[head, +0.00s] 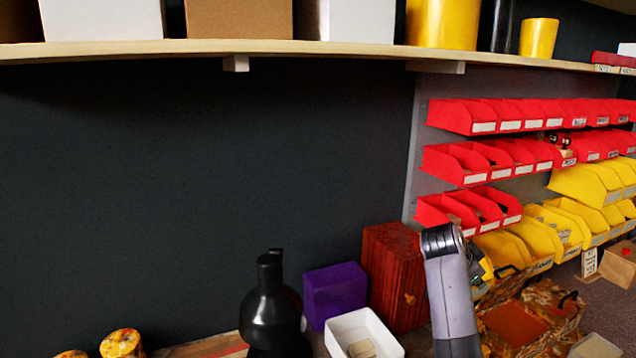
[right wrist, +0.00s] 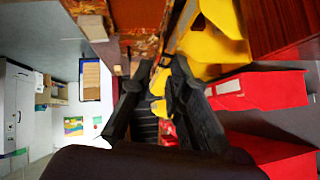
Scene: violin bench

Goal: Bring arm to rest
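My right arm (head: 450,285) stands up at the lower right of the head view, in front of the bins and beside a dark red wooden box (head: 392,275). Its gripper is not clear in that view. In the right wrist view my right gripper (right wrist: 155,78) has its two black fingers apart, with no object held between them. Yellow bins (right wrist: 215,50) and red bins (right wrist: 260,90) show just beyond and beside the right finger. My left gripper is in neither view.
A black bottle-shaped thing (head: 270,305), a purple box (head: 335,293) and a white open box (head: 363,335) stand left of the arm. A wooden shelf (head: 320,48) runs above. The dark wall at left is bare.

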